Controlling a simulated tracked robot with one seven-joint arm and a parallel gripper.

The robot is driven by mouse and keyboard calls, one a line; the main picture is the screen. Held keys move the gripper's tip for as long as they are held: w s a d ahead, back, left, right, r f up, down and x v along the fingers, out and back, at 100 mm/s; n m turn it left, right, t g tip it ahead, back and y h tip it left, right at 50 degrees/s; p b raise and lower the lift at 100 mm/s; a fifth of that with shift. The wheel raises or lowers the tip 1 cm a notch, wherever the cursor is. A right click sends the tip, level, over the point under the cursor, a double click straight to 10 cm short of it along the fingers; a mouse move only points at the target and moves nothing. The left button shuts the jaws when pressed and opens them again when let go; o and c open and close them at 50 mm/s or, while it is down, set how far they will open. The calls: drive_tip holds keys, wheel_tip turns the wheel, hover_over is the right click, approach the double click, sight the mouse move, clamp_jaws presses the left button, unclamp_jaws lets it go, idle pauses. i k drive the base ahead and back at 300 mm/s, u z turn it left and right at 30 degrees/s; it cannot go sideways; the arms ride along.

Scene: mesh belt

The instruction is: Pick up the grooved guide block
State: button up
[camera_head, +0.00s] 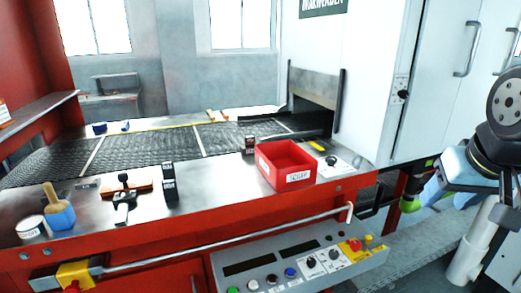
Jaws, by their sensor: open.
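I cannot tell for sure which thing is the grooved guide block, as no groove can be made out at this size. One candidate is a dark upright block (169,182) with pale markings, near the front of the metal bench. A smaller dark block (250,145) stands at the belt's near edge, left of the red bin. Part of my arm (460,170) shows at the right, beside the machine and away from the bench-top objects.
A red bin (262,168) with a white label stands right of the blocks. A clamp-like tool (124,200), a wooden-handled blue object (60,214) and a white tin (31,227) stand at left. A rail (230,241) and control panel (290,272) line the front. The mesh belt (150,150) looks mostly clear.

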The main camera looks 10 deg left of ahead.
sight(250, 141)
drive_tip(key=u, duration=0.45)
drive_tip(key=k, duration=1.2)
drive_tip(key=u, duration=1.05)
drive_tip(key=i, duration=2.05)
drive_tip(key=z, duration=0.75)
drive_tip(key=i, duration=0.3)
drive_tip(key=z, duration=0.35)
drive_tip(key=k, duration=0.9)
